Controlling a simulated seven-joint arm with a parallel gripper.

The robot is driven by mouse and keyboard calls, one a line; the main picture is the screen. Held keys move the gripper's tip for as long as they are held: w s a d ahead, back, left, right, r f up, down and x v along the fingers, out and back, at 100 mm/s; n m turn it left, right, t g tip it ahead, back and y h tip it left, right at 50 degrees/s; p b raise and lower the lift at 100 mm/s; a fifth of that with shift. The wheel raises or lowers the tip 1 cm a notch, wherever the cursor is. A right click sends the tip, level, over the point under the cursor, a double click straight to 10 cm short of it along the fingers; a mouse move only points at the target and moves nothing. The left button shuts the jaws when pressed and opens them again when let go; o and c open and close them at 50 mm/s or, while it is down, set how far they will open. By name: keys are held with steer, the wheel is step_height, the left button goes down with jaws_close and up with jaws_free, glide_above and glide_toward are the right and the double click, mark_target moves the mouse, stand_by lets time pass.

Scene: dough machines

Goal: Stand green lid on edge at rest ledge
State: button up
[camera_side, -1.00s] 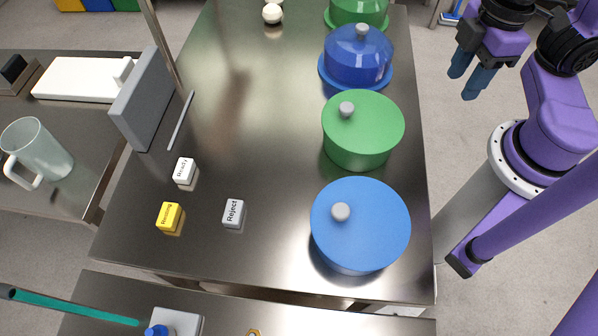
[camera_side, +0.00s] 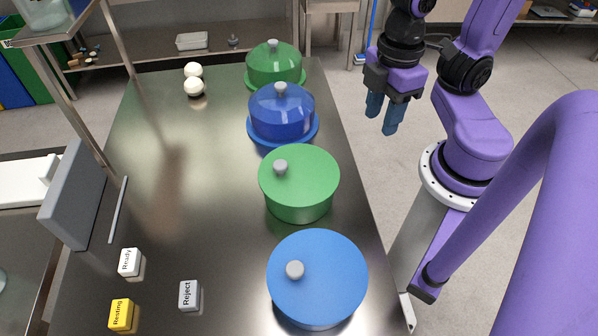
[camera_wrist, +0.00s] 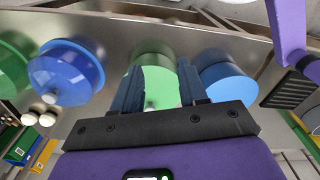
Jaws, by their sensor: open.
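A flat green lid (camera_side: 308,170) with a grey knob lies on a green pot (camera_side: 300,207) at the right side of the steel table. The green pot also shows in the wrist view (camera_wrist: 153,60), with its knob visible between my fingers. My gripper (camera_side: 382,114) is open and empty, beyond the table's right edge and apart from the lid. Its blue fingers also show in the wrist view (camera_wrist: 158,88). A grey upright panel (camera_side: 75,195) and a thin metal rail (camera_side: 118,209) stand at the table's left edge; I cannot tell which is the rest ledge.
A blue-lidded pot (camera_side: 318,276) is in front of the green one. A blue dome (camera_side: 282,110) and a green dome (camera_side: 274,64) are behind. Ready (camera_side: 131,262), Resting (camera_side: 122,314) and Reject (camera_side: 189,295) blocks sit front left. White balls (camera_side: 194,86) lie at the back. The table middle is clear.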

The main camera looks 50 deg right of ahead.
steer(key=o, duration=0.4)
steer(key=shift+c, duration=0.2)
step_height(320, 180, up, 8)
steer(key=n, duration=1.4)
glide_above(280, 164)
step_height(280, 164, down, 17)
steer(key=shift+f, duration=0.2)
